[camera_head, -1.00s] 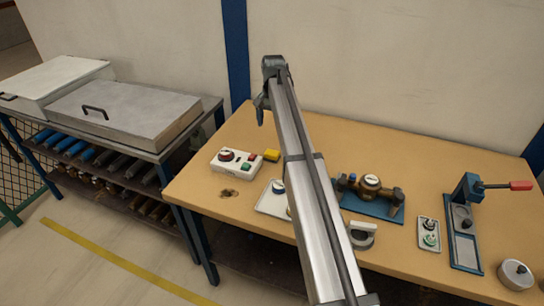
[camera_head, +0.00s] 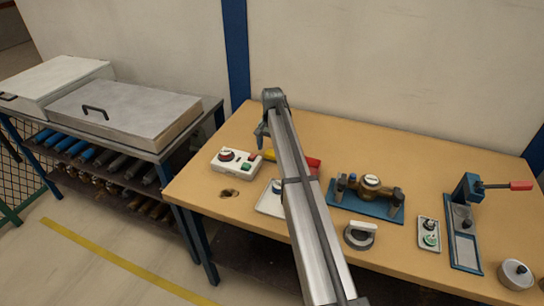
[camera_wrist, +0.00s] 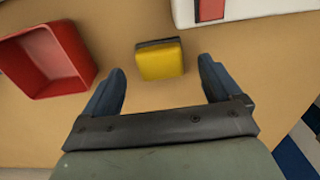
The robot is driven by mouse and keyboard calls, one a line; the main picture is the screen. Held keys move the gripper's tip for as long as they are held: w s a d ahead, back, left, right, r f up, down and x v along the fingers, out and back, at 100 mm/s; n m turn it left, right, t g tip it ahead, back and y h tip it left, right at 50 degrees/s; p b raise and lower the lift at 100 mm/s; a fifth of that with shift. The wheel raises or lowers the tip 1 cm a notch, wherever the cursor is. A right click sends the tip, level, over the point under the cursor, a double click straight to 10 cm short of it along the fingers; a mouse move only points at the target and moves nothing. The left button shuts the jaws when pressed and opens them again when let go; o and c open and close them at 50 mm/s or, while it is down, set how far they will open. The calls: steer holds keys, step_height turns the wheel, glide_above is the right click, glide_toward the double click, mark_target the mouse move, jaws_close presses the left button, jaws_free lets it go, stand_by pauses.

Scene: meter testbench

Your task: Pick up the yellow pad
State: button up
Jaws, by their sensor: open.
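The yellow pad (camera_wrist: 160,62) lies on the tan bench top in the wrist view, a small yellow block with a dark edge along its far side. In the head view only a bit of the yellow pad (camera_head: 269,155) shows beside my arm. My gripper (camera_wrist: 162,82) is open, its two blue-grey fingers spread to either side of the pad's near end, with nothing between them touching. The pad sits between and slightly beyond the fingertips. In the head view my gripper (camera_head: 262,136) hangs above the bench near the pad.
A red open tray (camera_wrist: 45,62) lies left of the pad in the wrist view. A white control box (camera_head: 236,161) with a knob stands close on the other side. A brass meter on a blue base (camera_head: 365,205) and a lever press (camera_head: 463,225) stand further right.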

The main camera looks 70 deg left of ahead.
mark_target(272, 152)
steer(key=shift+s+f, duration=0.1)
steer(key=shift+f, duration=1.4)
steer(key=shift+c, duration=0.3)
steer(key=c, duration=1.1)
